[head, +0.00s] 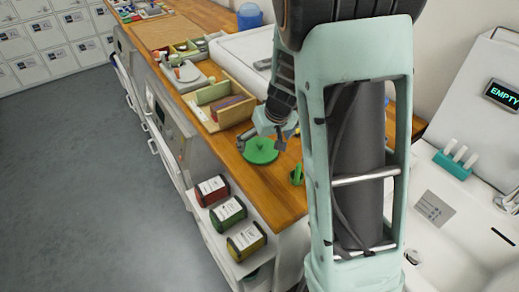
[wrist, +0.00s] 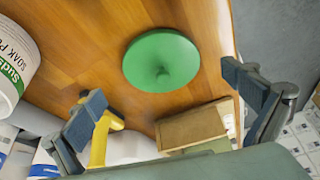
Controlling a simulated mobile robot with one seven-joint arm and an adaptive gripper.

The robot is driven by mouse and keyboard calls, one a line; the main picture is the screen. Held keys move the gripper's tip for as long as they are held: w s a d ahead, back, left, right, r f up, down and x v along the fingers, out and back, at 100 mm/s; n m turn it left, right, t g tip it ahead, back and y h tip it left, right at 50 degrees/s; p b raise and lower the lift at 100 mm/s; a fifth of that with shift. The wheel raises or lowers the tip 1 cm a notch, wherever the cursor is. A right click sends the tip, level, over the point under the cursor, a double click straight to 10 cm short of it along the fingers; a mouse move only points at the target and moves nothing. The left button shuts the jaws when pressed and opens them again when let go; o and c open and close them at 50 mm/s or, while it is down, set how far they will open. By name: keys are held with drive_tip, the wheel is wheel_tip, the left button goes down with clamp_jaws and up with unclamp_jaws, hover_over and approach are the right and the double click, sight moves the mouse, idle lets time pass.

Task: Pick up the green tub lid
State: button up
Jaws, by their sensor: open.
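The green tub lid (head: 261,151) is a round disc with a small knob in its middle. It lies flat on the wooden counter (head: 225,150), close to the front edge. In the wrist view the lid (wrist: 150,52) is in the upper middle, with nothing covering it. My gripper (head: 283,143) is just above and to the right of the lid in the head view. Its two fingers stand wide apart in the wrist view (wrist: 165,95), with nothing between the pads. The lid appears beyond the fingertips, apart from them.
A wooden box (head: 216,96) stands on the counter behind the lid. A white labelled tub (wrist: 12,65) is at the left edge of the wrist view. A yellow object (wrist: 101,142) shows beside one finger. Red, green and yellow packs (head: 228,213) sit below the counter edge.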

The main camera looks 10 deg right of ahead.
sight(261, 147)
drive_tip(key=shift+w+x, duration=0.15)
drive_tip(key=shift+x, duration=1.1)
drive_tip(key=shift+w+x, duration=0.15)
drive_tip(key=shift+x, duration=1.1)
drive_tip(key=shift+a+r, duration=0.15)
drive_tip(key=shift+s, duration=0.1)
drive_tip(key=c, duration=1.2)
drive_tip(key=shift+s, duration=0.15)
drive_tip(key=c, duration=0.3)
